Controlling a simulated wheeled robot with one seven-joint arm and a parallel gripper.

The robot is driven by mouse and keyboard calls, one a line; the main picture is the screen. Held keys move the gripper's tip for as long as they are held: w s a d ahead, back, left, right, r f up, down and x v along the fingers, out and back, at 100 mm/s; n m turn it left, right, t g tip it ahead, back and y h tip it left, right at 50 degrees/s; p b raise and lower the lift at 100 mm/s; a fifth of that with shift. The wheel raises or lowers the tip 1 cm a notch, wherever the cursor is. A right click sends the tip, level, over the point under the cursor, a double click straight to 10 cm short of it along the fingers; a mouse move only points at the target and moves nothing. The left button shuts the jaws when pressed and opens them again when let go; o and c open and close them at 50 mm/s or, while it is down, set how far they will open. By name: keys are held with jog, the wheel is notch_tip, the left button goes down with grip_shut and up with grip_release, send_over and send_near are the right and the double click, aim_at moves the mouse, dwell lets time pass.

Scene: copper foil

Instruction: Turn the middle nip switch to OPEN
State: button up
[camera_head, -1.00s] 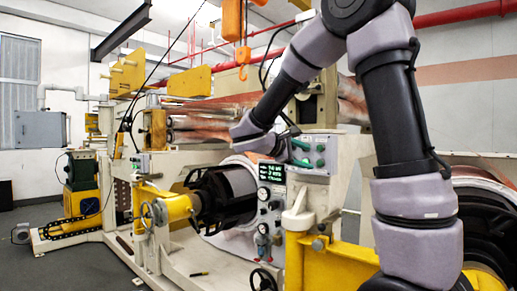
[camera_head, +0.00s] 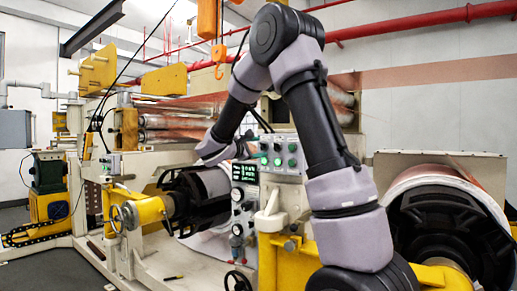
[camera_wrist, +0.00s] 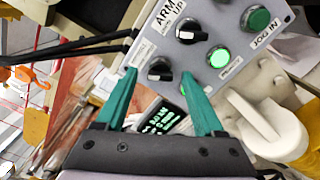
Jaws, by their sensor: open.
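The grey control panel (camera_head: 281,155) stands at the machine's middle; it fills the top of the wrist view (camera_wrist: 240,62). One black rotary switch (camera_wrist: 159,68) sits ahead of and between my fingertips. A second black switch (camera_wrist: 190,31) is beyond it, beside the ARM UP label. The small labels are unreadable, so I cannot tell which switch is the middle nip switch or its setting. My gripper (camera_wrist: 158,76) has teal fingers, spread apart and empty. Contact with the near switch cannot be made out. In the head view my arm partly hides the panel's left side.
A lit green button (camera_wrist: 219,57) and a darker green button (camera_wrist: 258,18) are close on the panel. A cream rounded fitting (camera_wrist: 268,125) juts out beside it. A lit display (camera_wrist: 162,118) sits under my fingers. Yellow machine frame (camera_head: 290,262) stands below the panel.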

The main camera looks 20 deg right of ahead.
jog(key=shift+w+d, duration=0.15)
jog(key=shift+d, duration=0.15)
grip_shut()
